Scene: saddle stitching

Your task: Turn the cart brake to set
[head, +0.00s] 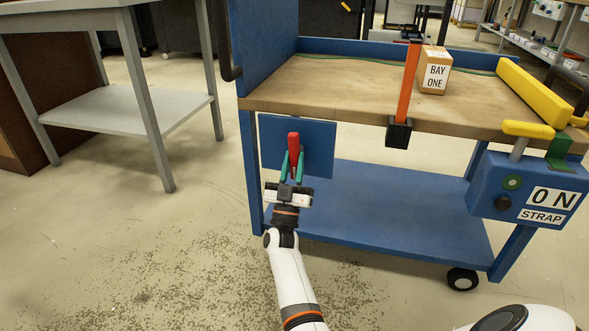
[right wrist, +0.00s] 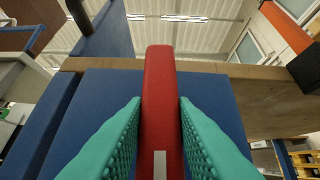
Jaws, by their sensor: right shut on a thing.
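The blue cart (head: 365,212) has a wooden top (head: 330,92). A red lever (head: 293,140) stands upright in front of a blue plate (head: 319,145) on the cart's near side, below the wooden top. My right gripper (head: 292,165) is shut on the red lever, with one green finger on each side. In the right wrist view the red lever (right wrist: 160,85) lies between the two green padded fingers (right wrist: 161,125). The lever's lower part and mount are hidden by my gripper. My left gripper is not in view.
A box marked BAY ONE (head: 436,72) sits on the cart top beside an orange strap (head: 408,80). A blue box labelled ON and STRAP (head: 485,190) hangs at the right, near yellow bars (head: 535,92). A grey table (head: 130,107) stands at the left. Floor at the near left is clear.

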